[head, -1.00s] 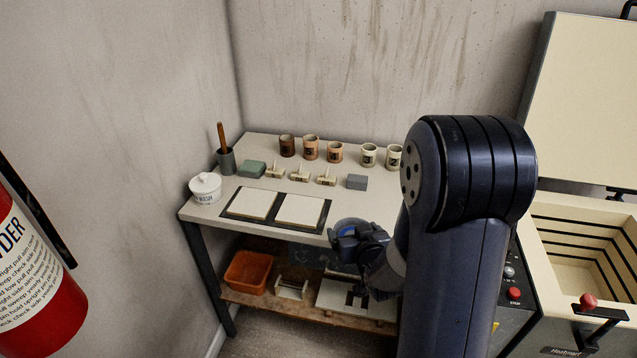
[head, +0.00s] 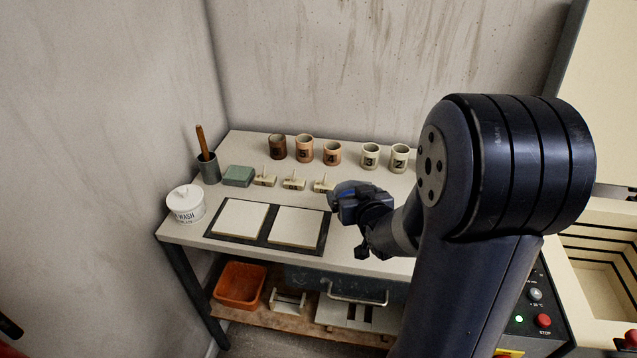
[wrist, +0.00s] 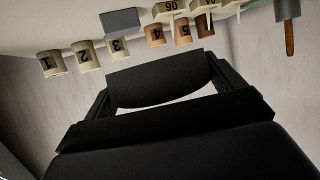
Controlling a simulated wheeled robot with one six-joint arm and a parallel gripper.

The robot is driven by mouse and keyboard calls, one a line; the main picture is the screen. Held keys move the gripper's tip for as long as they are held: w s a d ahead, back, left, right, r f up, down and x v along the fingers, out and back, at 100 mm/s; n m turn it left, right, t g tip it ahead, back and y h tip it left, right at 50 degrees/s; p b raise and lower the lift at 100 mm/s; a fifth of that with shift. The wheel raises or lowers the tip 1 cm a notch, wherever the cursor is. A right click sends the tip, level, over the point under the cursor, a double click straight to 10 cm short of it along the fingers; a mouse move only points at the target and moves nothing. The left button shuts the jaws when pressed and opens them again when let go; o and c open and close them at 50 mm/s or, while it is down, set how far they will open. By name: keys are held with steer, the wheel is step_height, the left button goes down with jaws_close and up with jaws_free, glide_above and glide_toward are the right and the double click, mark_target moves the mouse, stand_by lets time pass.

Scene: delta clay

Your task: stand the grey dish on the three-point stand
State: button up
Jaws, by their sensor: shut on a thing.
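My gripper (head: 362,208) is shut on the grey dish (head: 347,187), which shows as a dark grey rounded edge at the far side of the jaws. They are above the right part of the bench, beyond the white slabs. In the wrist view a dark curved shape (wrist: 160,80) between the fingers appears to be the dish. Several small cream pieces with upright pins (head: 293,183) stand in a row left of the gripper. I cannot tell whether one is the three-point stand; I make out no stand with three points.
Two white slabs (head: 239,219) lie on a dark mat on the bench. Numbered cups (head: 304,148) stand at the back. A grey block (wrist: 121,20) shows in the wrist view. The kiln (head: 598,238) is right.

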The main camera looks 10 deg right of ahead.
mark_target(351, 231)
step_height(351, 231, down, 10)
steer(key=shift+r+b, duration=0.1)
steer(key=shift+b, duration=0.55)
steer(key=shift+f+b, duration=0.2)
steer(key=shift+b, duration=0.15)
steer(key=o, duration=0.8)
steer(key=shift+s, duration=0.1)
steer(key=shift+r, duration=0.1)
